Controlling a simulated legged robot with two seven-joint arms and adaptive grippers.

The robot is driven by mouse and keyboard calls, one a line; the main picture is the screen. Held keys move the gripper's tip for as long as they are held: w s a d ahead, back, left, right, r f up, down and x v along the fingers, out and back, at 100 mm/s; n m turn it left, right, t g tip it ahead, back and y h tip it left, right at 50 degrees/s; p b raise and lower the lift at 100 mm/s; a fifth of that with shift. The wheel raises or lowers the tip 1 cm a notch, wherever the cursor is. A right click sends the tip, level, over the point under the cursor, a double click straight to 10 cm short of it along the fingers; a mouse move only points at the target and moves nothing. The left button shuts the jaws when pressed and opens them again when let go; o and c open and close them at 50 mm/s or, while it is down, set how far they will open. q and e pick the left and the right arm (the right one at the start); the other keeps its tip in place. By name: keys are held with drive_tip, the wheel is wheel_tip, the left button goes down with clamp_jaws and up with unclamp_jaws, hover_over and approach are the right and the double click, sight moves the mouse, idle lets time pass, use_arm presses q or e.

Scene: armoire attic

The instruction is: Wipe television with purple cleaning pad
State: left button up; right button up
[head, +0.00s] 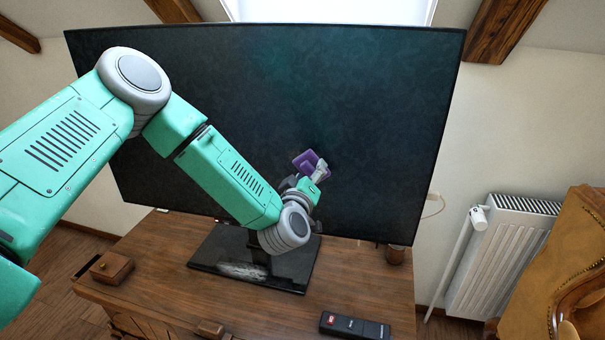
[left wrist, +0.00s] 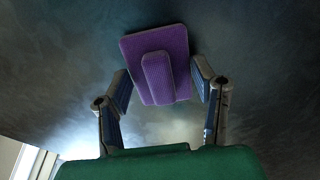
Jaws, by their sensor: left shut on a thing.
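The television (head: 385,120) is a large dark screen on a black stand (head: 290,277), tilted in the head view and filling much of it. My left gripper (head: 316,176) is in front of the lower middle of the screen, shut on the purple cleaning pad (head: 304,160). In the left wrist view the pad (left wrist: 136,58) is a square with a raised handle bar (left wrist: 157,78) between my fingers. The pad's face is toward the screen; I cannot tell whether it touches. The screen looks smudged and cloudy. My right gripper is not in view.
A wooden cabinet (head: 160,270) bears the television, a black remote (head: 354,325) and a small wooden box (head: 112,267). A white radiator (head: 500,255) and a leather chair (head: 560,260) stand at the right. My left arm crosses the screen's left part.

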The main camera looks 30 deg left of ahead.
sight(327, 172)
use_arm(q)
drive_tip(key=shift+w+d+b, duration=0.15)
drive_tip(key=shift+w+d, duration=0.05)
drive_tip(key=shift+d, duration=0.75)
drive_tip(key=shift+w+d+b, duration=0.15)
drive_tip(key=shift+w+d, duration=0.05)
drive_tip(key=shift+d, duration=0.75)
drive_tip(key=shift+w+d, duration=0.1)
drive_tip(key=shift+w, duration=0.05)
drive_tip(key=shift+s+a+r+p, duration=0.1)
drive_tip(key=shift+s+a+p, duration=0.1)
drive_tip(key=shift+a, duration=0.9)
drive_tip(key=shift+s+a+p, duration=0.15)
drive_tip(key=shift+a, duration=0.95)
drive_tip(key=shift+s+a+p, duration=0.2)
drive_tip(key=shift+s+a, duration=0.15)
drive_tip(key=shift+a, duration=0.75)
drive_tip(key=shift+s+a+p, duration=0.15)
drive_tip(key=shift+s+a, duration=0.15)
drive_tip(key=shift+a, duration=0.8)
drive_tip(key=shift+s+a+p, duration=0.2)
drive_tip(key=shift+s+a, duration=0.15)
drive_tip(key=shift+a, duration=0.75)
drive_tip(key=shift+s, duration=0.1)
drive_tip(key=shift+p+v, duration=0.65)
drive_tip(key=shift+v, duration=2.25)
drive_tip(key=shift+v, duration=1.5)
